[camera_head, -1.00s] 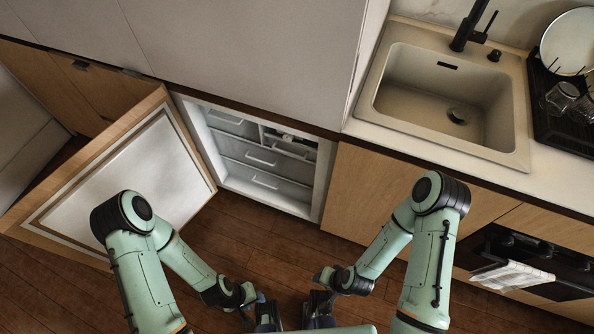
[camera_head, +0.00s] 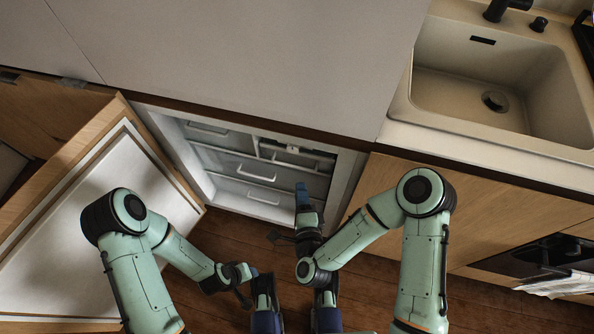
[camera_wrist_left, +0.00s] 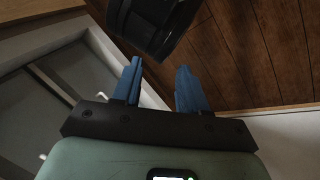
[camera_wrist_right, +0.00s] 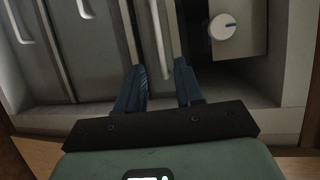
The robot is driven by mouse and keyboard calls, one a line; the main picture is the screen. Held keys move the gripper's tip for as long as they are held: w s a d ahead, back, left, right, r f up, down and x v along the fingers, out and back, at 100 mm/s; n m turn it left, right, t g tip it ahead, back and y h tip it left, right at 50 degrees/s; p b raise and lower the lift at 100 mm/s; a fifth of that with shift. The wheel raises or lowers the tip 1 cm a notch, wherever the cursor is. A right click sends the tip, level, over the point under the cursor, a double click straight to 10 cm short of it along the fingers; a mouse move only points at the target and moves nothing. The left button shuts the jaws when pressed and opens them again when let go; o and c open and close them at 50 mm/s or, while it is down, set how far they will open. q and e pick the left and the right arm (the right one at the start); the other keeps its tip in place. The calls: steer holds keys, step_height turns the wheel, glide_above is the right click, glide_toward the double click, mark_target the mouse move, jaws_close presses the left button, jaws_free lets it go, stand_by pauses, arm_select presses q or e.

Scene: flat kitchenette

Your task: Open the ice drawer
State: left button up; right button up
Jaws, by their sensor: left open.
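The open fridge compartment holds several grey drawers with pale bar handles. A small drawer at its upper right, with its own handle (camera_head: 295,163), is beside a control dial (camera_wrist_right: 222,27); I take it as the ice drawer, and it looks shut. My right gripper (camera_head: 302,190) reaches to the compartment's lower right front. In the right wrist view its fingers (camera_wrist_right: 160,72) are apart, with a bar handle (camera_wrist_right: 160,38) just ahead, apparently not gripped. The remaining distance is unclear. My left gripper (camera_wrist_left: 158,68) is open and empty, low over the floor.
The open fridge door (camera_head: 95,235) stands at the left, with my left arm in front of it. A wood cabinet front (camera_head: 480,205) is right of the compartment. The sink (camera_head: 500,80) is above right. Wood floor (camera_head: 225,230) lies below the drawers.

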arm_select(q)
steer(key=shift+w+a+f+t+b, duration=0.15)
steer(key=shift+w+a+f+b, duration=0.2)
steer(key=shift+w, duration=0.25)
steer(key=shift+w+a+f+t+b, duration=0.15)
steer(key=shift+w+a+f+b, duration=0.1)
steer(key=shift+w+f, duration=0.25)
arm_select(e)
steer(key=w+f, duration=0.1)
steer(key=w, duration=0.8)
steer(key=shift+a+f, duration=0.25)
steer(key=shift+a, duration=0.15)
arm_select(q)
steer(key=shift+r, duration=0.1)
arm_select(e)
jaws_close()
